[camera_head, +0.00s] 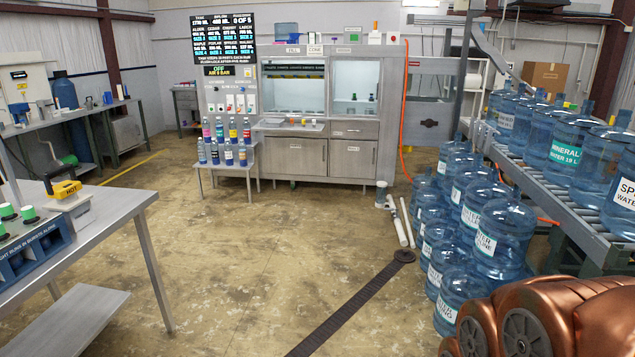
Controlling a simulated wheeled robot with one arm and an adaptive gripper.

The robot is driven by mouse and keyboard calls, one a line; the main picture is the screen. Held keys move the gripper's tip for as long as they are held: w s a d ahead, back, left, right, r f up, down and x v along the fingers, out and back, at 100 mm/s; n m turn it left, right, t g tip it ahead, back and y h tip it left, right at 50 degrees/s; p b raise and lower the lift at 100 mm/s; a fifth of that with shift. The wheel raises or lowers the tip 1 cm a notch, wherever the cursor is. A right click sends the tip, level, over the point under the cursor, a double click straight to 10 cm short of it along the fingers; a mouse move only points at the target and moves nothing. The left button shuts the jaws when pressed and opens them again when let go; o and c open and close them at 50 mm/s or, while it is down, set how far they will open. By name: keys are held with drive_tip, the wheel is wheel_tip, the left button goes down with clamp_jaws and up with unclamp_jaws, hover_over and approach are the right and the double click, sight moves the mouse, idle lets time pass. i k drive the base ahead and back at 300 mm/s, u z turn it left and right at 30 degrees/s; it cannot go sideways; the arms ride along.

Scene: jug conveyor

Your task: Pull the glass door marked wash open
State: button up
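The grey steel cabinet (325,128) stands against the back wall with two lit bays side by side. Small signs sit along its top edge; their lettering is too small to read surely. The right bay (354,82) has a pale lit inside with small dark items at its bottom and may be the one marked wash. I cannot tell whether its glass door is shut or ajar. The left bay (292,92) shows a dark strip across its upper part. My copper arm (540,322) is at the bottom right, far from the cabinet. My gripper is not in view.
Stacked blue water jugs (468,235) and a loaded roller conveyor (566,185) line the right. White pipes (399,222) and a dark floor strip (350,308) lie before them. A steel table (110,215) is at left. The middle floor (250,235) is clear.

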sight(380, 82)
drive_tip(key=z, duration=0.05)
drive_tip(key=i, duration=3.55)
drive_tip(key=z, duration=0.25)
drive_tip(key=i, duration=3.55)
drive_tip(key=z, duration=0.05)
drive_tip(key=k, duration=0.3)
drive_tip(key=u, duration=0.2)
